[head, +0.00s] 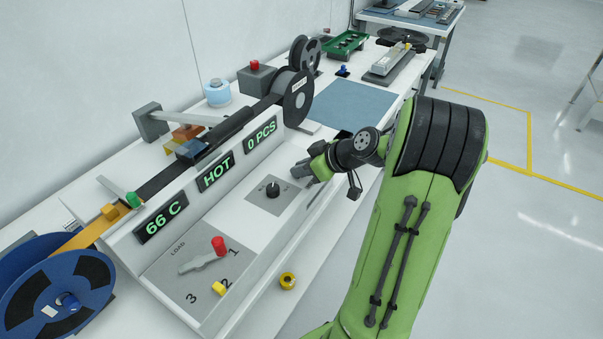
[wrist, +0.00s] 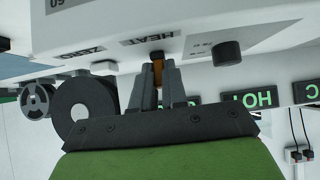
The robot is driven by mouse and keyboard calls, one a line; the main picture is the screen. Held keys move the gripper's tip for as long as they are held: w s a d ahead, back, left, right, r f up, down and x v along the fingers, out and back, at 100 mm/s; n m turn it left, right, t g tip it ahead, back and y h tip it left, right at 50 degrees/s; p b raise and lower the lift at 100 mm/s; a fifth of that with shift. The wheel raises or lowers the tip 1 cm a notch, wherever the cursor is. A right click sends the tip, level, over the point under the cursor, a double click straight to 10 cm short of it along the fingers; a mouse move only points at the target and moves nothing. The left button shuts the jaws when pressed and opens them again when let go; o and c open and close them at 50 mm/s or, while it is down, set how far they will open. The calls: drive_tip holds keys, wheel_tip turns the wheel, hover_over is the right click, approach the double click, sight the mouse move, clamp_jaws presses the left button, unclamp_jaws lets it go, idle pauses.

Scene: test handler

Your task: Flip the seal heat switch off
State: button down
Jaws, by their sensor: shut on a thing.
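My gripper (head: 304,171) reaches down to the sloped panel of the white machine, right of the black dial. In the wrist view, which is upside down, my gripper (wrist: 159,70) has its two grey fingers closed on a small orange-and-black heat switch (wrist: 158,73). The switch sits beside the HEAT label (wrist: 147,39). In the head view my gripper hides the switch. Which way the switch is set cannot be told. The displays read 66 C (head: 161,221), HOT (head: 216,172) and 0 PCS (head: 262,135).
A black dial (head: 272,190) is left of my gripper; it also shows in the wrist view (wrist: 227,53). A red-knobbed lever (head: 218,246) is on the LOAD plate. A blue mat (head: 357,106) is clear.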

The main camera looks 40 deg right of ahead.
idle(0.4)
drive_tip(key=c, duration=1.2)
unclamp_jaws()
drive_tip(key=shift+o, duration=0.2)
drive_tip(key=p+v, duration=0.3)
drive_tip(key=v, duration=1.3)
drive_tip(key=shift+f, duration=0.2)
